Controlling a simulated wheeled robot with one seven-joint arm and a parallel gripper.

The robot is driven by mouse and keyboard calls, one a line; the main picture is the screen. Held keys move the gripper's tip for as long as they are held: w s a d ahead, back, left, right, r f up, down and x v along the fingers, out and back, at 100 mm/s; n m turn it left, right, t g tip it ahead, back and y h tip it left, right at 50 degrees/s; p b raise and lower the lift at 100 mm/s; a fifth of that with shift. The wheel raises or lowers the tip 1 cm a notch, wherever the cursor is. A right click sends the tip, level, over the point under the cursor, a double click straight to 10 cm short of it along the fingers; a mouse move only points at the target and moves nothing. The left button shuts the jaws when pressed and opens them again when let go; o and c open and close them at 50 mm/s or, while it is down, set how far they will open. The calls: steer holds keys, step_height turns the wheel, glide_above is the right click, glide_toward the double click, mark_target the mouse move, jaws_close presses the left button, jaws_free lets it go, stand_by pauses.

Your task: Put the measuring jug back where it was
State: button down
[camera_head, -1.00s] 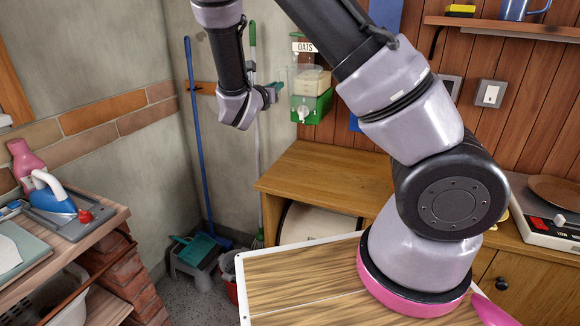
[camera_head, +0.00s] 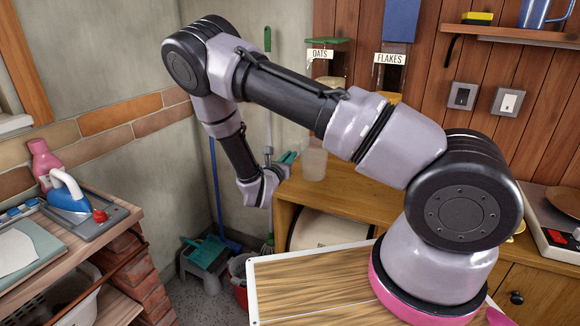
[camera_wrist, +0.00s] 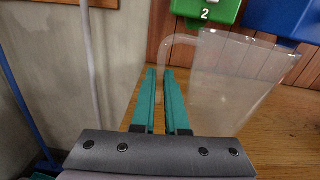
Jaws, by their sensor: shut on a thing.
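The measuring jug (camera_wrist: 232,85) is clear and see-through. In the wrist view it stands to the right of my gripper's teal fingers (camera_wrist: 160,73), with its handle between the fingertips. My gripper is shut on that handle. In the head view the jug (camera_head: 314,160) shows faintly over the left part of the wooden cabinet top (camera_head: 305,192), and my gripper (camera_head: 287,158) is at its left side. The jug looks upright. I cannot tell whether its base touches the wood.
Dispensers labelled oats (camera_head: 320,55) and flakes (camera_head: 390,58) hang behind the jug. The wrist view shows a green base (camera_wrist: 208,12) and a blue base (camera_wrist: 282,18) close behind it. A blue broom pole (camera_head: 215,185) stands left of the cabinet.

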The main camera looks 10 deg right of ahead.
steer(key=shift+f, duration=1.75)
steer(key=shift+f, duration=0.1)
steer(key=c, duration=0.9)
jaws_free()
